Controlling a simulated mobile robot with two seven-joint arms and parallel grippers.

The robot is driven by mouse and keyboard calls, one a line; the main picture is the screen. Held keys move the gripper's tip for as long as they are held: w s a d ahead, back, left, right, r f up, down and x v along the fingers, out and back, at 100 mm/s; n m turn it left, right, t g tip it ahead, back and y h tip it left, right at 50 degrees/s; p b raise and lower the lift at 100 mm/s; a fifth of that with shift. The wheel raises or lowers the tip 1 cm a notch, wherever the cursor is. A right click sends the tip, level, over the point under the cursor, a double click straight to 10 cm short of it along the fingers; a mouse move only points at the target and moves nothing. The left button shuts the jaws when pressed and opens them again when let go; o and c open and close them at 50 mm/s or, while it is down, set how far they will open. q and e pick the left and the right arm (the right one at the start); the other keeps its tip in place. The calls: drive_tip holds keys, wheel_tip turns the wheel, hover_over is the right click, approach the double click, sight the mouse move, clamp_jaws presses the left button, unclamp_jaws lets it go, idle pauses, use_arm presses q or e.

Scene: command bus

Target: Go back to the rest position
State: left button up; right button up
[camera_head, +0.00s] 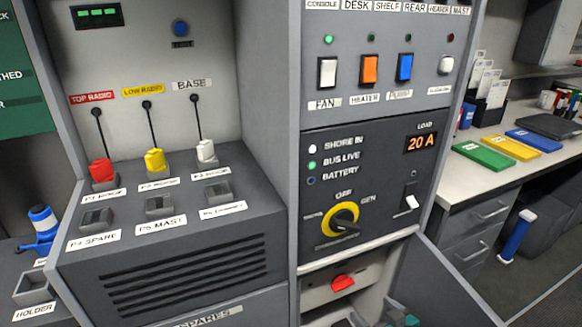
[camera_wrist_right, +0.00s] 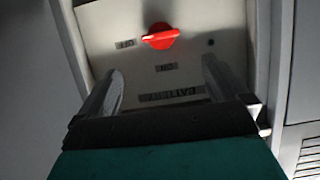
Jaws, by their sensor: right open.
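My right gripper (camera_wrist_right: 162,72) is open and empty in the right wrist view. Its two fingers point at a pale panel with a red rotary knob (camera_wrist_right: 160,36), and the knob lies beyond the fingertips, apart from them. In the head view the same red knob (camera_head: 343,282) sits in the low compartment under the power panel. Only a small teal and grey part of my right gripper (camera_head: 398,315) shows there, at the bottom edge near the open door. The rest is cut off or hidden. My left gripper is not in view.
An open grey door (camera_head: 440,285) stands right of the low compartment. The power panel (camera_head: 365,185) is above it, its display reading 20 A. The radio console (camera_head: 160,235) juts out at left. A counter (camera_head: 478,168) with coloured folders stands at right.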

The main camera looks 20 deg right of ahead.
use_arm(q)
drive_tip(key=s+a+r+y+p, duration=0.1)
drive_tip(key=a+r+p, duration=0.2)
drive_tip(key=p, duration=0.6)
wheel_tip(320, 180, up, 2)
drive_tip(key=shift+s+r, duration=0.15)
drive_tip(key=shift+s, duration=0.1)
use_arm(e)
drive_tip(key=s+a+r+n+g, duration=0.1)
drive_tip(key=s+a+r, duration=0.5)
drive_tip(key=a+r, duration=0.2)
drive_tip(key=s+a+r+g, duration=0.1)
drive_tip(key=s+a+r, duration=0.6)
drive_tip(key=a+r, duration=0.2)
drive_tip(key=shift+s+a+r+n+g+y, duration=0.15)
drive_tip(key=shift+s+a+n+g+y, duration=0.2)
drive_tip(key=shift+a, duration=0.45)
